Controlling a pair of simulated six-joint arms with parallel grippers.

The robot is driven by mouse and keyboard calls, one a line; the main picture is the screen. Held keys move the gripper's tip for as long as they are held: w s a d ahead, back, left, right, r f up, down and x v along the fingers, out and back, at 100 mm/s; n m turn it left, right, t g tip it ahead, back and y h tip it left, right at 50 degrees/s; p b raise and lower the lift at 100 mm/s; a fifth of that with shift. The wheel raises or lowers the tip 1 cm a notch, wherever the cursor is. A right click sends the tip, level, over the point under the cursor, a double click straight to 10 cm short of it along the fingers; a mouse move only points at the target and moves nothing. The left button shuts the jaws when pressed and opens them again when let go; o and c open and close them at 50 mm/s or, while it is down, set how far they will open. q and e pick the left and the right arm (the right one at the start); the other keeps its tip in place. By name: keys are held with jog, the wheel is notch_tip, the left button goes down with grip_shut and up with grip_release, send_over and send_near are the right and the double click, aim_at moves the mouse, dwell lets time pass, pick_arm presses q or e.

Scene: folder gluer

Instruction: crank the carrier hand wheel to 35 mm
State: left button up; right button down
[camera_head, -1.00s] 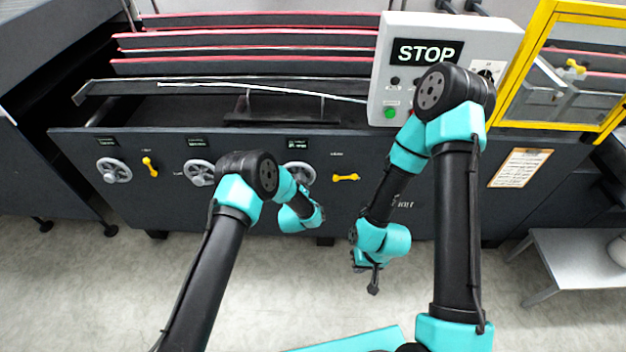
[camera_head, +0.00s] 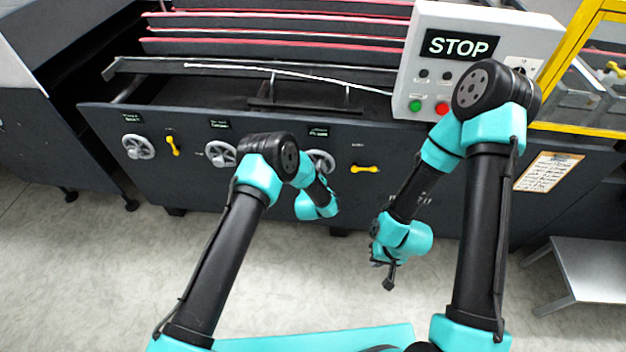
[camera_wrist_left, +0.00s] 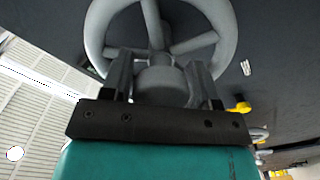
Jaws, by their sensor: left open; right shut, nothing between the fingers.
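Three grey hand wheels sit in a row on the dark machine front: a left wheel (camera_head: 138,147), a middle wheel (camera_head: 221,154) and a right wheel (camera_head: 321,160). Small displays sit above them; their text is too small to read surely, so I cannot tell which is the carrier wheel. My left arm reaches to the right wheel, partly covering it. In the left wrist view my left gripper (camera_wrist_left: 160,80) is open, its fingers on either side of a wheel's grey hub (camera_wrist_left: 163,84); contact is unclear. My right gripper (camera_head: 388,280) is shut and empty, low before the machine.
Yellow levers (camera_head: 173,146) (camera_head: 364,169) stick out beside the wheels. A STOP panel (camera_head: 409,75) stands above the front at right, near my right arm. A yellow-framed guard (camera_head: 560,50) and a grey side table (camera_head: 590,270) are farther right. The floor before the machine is clear.

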pick_arm(q)
jog(key=v, duration=1.7)
jog(key=shift+s, duration=0.1)
jog(key=s+a+f+m+g, duration=0.1)
jog(key=s+a+f+g, duration=0.1)
jog(key=a+g, duration=0.35)
jog(key=s+a+f+m+g, duration=0.1)
jog(key=s+a+g, duration=0.15)
jog(key=a, duration=0.65)
jog(key=s+a+r+m+g, duration=0.1)
jog(key=s+a+g, duration=0.7)
jog(key=s, duration=0.8)
jog(key=a+r, duration=0.1)
jog(key=a, duration=0.2)
jog(key=shift+a+m+g, duration=0.2)
jog(key=shift+m+g, duration=0.2)
jog(key=shift+c, duration=0.2)
